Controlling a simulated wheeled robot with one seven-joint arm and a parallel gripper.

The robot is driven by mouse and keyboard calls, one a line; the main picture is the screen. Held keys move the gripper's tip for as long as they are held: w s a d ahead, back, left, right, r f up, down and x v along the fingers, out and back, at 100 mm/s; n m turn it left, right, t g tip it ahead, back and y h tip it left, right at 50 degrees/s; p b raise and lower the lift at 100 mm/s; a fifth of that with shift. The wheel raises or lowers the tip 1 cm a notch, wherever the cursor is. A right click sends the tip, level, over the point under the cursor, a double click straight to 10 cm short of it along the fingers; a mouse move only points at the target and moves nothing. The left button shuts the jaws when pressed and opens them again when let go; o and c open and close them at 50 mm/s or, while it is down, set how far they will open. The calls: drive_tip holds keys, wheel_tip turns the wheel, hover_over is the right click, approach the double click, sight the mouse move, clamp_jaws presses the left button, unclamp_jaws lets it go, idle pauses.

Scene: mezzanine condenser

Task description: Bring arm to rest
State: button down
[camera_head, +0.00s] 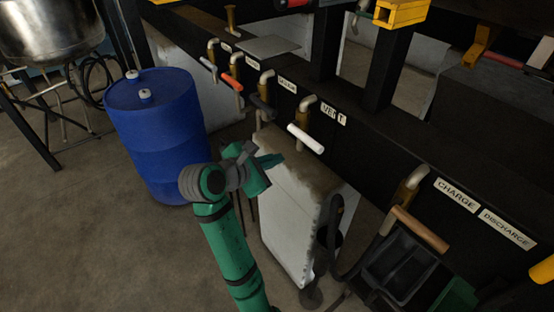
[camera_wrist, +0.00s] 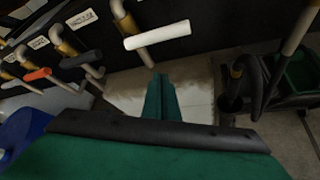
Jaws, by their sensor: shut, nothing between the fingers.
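My arm (camera_head: 232,250) is green with dark grey joints. It reaches up from the bottom of the head view and bends at the wrist toward the valve row. My gripper (camera_head: 277,159) is at its end, in front of the white panel and below the white-handled valve. In the wrist view my gripper (camera_wrist: 161,80) shows its two green fingers together, shut with nothing between them. The white valve handle (camera_wrist: 157,34) is ahead of and above the fingertips, apart from them. It also shows in the head view (camera_head: 305,138), beside the VENT label.
A blue drum (camera_head: 158,140) stands left of my arm. A rusty white panel (camera_head: 283,215) is close on the right. Valves with dark (camera_head: 262,107) and orange (camera_head: 229,81) handles line the black beam. A black bin (camera_head: 398,268) stands lower right. Floor is clear at lower left.

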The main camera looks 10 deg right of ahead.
drive_tip(key=s+a+f+m+t+y, duration=0.1)
drive_tip(key=s+a+f+y, duration=0.1)
drive_tip(key=f, duration=0.6)
drive_tip(key=s+a+f+m+t+y, duration=0.1)
drive_tip(key=s+a+f, duration=0.1)
drive_tip(key=f, duration=0.6)
drive_tip(key=s+a+f+m+t+y, duration=0.2)
drive_tip(key=s+a+f+m+y, duration=0.25)
drive_tip(key=s+f, duration=0.6)
drive_tip(key=s+r+m+t+y, duration=0.1)
drive_tip(key=s+r+m, duration=0.2)
drive_tip(key=s+m, duration=0.4)
drive_tip(key=s+r+m+t+y, duration=0.1)
drive_tip(key=s+m, duration=0.5)
drive_tip(key=s, duration=1.6)
wheel_tip(320, 180, up, 2)
drive_tip(key=shift+s+a+m+t, duration=0.15)
drive_tip(key=shift+a+m+t, duration=0.2)
drive_tip(key=shift+a+t, duration=0.15)
